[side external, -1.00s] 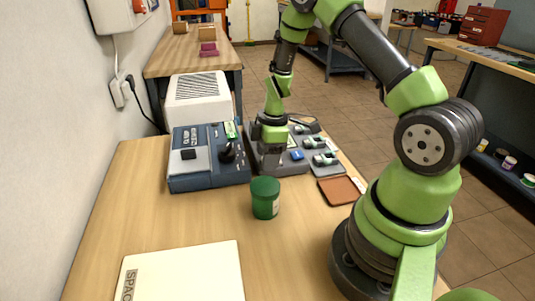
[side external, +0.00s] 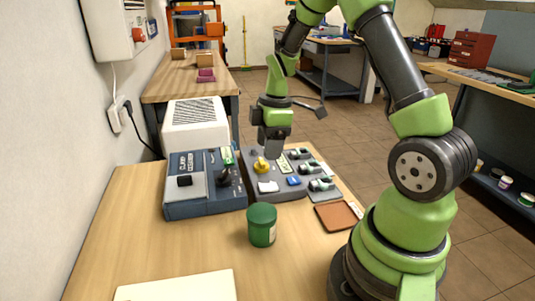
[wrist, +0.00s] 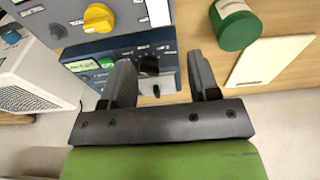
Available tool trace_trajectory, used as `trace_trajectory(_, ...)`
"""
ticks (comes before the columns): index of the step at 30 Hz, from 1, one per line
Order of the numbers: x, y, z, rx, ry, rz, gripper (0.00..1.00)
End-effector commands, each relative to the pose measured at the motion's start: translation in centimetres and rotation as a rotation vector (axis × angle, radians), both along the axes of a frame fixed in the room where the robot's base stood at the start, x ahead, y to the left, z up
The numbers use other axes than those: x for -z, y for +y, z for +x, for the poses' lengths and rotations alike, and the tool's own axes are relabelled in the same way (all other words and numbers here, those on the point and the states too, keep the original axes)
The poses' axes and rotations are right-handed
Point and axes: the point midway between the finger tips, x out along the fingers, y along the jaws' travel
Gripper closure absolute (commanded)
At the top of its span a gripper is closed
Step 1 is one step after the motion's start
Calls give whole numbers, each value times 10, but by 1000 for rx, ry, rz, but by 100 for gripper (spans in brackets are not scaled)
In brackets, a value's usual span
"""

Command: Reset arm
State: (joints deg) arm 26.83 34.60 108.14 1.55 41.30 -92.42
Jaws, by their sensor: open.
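My arm is raised over the workbench. My gripper (side external: 272,150) hangs pointing down above the grey control panel (side external: 290,189), apart from it. In the wrist view the two dark fingers of my gripper (wrist: 162,75) are spread, with nothing held between them. The panel carries a yellow knob (side external: 261,166), which also shows in the wrist view (wrist: 99,17), a white piece, a blue piece and several green-and-grey parts at its right side.
A blue charger-like box (side external: 205,194) stands left of the panel, before a white vented unit (side external: 195,128). A green jar (side external: 262,225), a brown tray (side external: 336,214) and a cream book (side external: 180,289) lie nearer. Bare wood lies around the jar.

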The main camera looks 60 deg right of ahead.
Motion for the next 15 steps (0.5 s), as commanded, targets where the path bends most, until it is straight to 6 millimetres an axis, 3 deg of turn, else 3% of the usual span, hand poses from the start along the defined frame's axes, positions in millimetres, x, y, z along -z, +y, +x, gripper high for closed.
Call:
trace_trajectory(9,-4,2,0,11,-5,-1,45)
trace_trajectory(11,-13,7,0,36,-17,-2,45)
trace_trajectory(15,-54,30,-4,175,-77,-2,45)
